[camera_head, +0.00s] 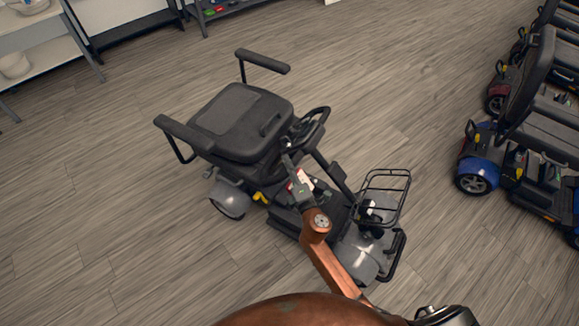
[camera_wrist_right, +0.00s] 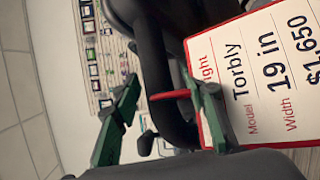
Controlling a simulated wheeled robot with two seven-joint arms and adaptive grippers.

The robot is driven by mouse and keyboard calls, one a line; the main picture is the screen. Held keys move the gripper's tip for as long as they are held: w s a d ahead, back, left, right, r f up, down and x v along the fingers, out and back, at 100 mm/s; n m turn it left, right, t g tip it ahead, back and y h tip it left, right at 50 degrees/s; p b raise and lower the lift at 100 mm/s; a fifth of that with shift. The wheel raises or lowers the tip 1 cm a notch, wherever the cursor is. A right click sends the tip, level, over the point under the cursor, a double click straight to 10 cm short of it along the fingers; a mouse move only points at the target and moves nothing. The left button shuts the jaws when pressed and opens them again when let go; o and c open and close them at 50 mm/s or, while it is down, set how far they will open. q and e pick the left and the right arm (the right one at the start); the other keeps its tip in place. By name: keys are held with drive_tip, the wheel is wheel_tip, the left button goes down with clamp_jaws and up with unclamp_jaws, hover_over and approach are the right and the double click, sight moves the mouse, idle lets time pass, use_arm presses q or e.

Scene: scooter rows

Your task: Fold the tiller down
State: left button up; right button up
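A grey scooter (camera_head: 240,125) stands mid-floor, its tiller (camera_head: 335,175) leaning back so the black handlebar loop (camera_head: 318,122) sits close to the seat. My right gripper (camera_head: 290,162) is at the handlebar end of the tiller, on its near side. In the right wrist view, its green fingers (camera_wrist_right: 160,85) are apart. A black curved bar (camera_wrist_right: 152,60) lies between them, with a gap showing on the left finger's side. A red piece (camera_wrist_right: 170,95) crosses the bar near the right finger; whether that finger touches is unclear. My left gripper is not in view.
A red-edged price card (camera_wrist_right: 255,75) hangs close by the right finger. A wire basket (camera_head: 385,190) is on the scooter's front. More scooters (camera_head: 480,165) stand at right. Shelves (camera_head: 40,45) line the upper left. Open wood floor surrounds the scooter.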

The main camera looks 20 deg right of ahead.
drive_tip(key=shift+c, duration=0.4)
clamp_jaws()
idle(0.4)
